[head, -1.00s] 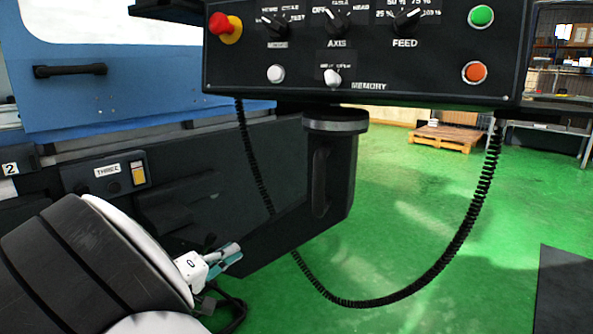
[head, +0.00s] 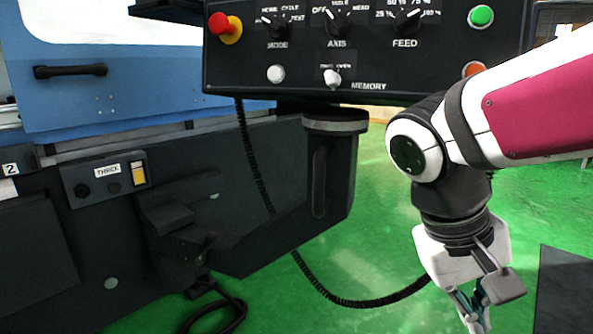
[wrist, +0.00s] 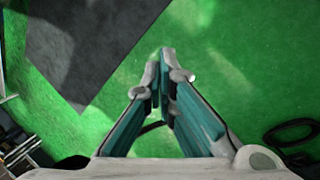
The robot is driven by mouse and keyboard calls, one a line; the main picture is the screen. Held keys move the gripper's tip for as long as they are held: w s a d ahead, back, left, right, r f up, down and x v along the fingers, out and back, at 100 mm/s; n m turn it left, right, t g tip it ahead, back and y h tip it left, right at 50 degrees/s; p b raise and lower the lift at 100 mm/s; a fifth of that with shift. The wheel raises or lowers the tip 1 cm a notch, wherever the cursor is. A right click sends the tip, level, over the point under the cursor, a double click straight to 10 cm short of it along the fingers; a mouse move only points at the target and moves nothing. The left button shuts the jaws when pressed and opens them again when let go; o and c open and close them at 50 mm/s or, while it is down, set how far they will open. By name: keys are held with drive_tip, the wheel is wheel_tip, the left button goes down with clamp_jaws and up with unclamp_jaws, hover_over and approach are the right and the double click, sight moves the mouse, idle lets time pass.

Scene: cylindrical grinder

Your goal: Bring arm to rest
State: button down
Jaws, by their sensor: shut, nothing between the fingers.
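My arm comes in from the right edge of the head view, with a white and magenta link and a black wrist pointing down. My gripper (head: 475,318) hangs at the lower right of the head view, over the green floor. Its tips are partly cut off by the bottom edge. In the wrist view my gripper (wrist: 164,75) has its two teal and grey fingers together at the tips, with nothing between them. It is apart from the machine. My arm hides the right part of the control panel (head: 352,72) and much of the orange button.
The blue and dark grinder (head: 150,70) fills the left. A coiled black cable (head: 345,302) hangs below the panel, close left of my gripper. A dark mat (wrist: 95,40) lies on the green floor (wrist: 235,85). The floor below my gripper is clear.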

drive_tip(key=s+a+f+y, duration=0.25)
drive_tip(key=s+y, duration=0.25)
drive_tip(key=s, duration=1)
wheel_tip(320, 180, up, 38)
drive_tip(key=t+p, duration=0.4)
drive_tip(key=p, duration=3.2)
drive_tip(key=shift+t, duration=0.4)
